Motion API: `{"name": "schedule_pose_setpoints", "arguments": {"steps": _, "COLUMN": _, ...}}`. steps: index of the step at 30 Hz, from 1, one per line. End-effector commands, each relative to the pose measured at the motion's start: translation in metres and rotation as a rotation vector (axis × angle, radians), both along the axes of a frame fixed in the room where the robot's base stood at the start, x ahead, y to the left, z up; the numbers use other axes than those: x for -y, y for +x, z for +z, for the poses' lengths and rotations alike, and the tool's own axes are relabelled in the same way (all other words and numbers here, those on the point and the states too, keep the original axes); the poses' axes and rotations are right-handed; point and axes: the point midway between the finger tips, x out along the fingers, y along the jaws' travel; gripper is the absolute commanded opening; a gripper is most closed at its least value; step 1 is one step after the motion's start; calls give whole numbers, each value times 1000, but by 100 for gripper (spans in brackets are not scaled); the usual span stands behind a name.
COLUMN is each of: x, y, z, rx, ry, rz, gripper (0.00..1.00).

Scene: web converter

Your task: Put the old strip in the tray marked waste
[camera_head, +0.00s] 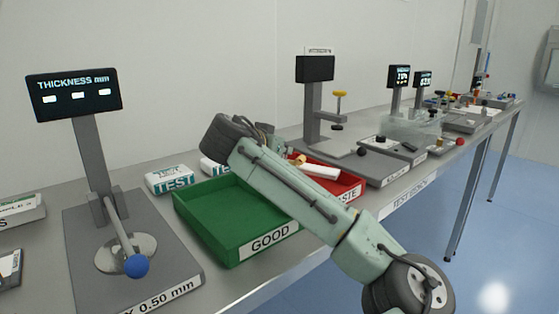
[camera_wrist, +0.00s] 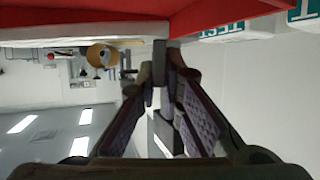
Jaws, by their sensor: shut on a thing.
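The red tray marked waste (camera_head: 348,193) stands on the bench right of the green tray, partly hidden behind my arm; its lettering is partly covered. Its red wall also fills the top of the wrist view (camera_wrist: 80,14). A white flat piece (camera_head: 321,171), which looks like the old strip, shows at the red tray beside my arm; whether it touches the tray is unclear. My gripper (camera_wrist: 167,52) is shut, its fingertips close to the red wall in the wrist view. What it grips is hard to make out there. My arm hides the fingertips in the head view.
The green tray marked good (camera_head: 235,215) is empty where visible. A thickness gauge (camera_head: 100,215) with a blue-knobbed lever stands at left. A white test pack (camera_head: 172,180) lies behind the green tray. Another stand (camera_head: 314,105) and several instruments line the bench to the right.

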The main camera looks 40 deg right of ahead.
Motion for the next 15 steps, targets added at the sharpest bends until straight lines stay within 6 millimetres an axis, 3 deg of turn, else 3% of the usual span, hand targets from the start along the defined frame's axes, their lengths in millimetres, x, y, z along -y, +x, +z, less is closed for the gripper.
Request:
{"name": "schedule_pose_setpoints", "arguments": {"steps": 1, "x": -8, "y": 7, "z": 3, "rx": -1, "ry": -5, "rz": 5, "gripper": 0}}
{"name": "schedule_pose_setpoints", "arguments": {"steps": 7, "x": -5, "y": 4, "z": -29, "rx": -1, "ry": -4, "rz": 1, "gripper": 0}}
{"name": "schedule_pose_setpoints", "arguments": {"steps": 15, "x": -5, "y": 5, "z": -35, "rx": 1, "ry": -2, "rz": 2, "gripper": 0}}
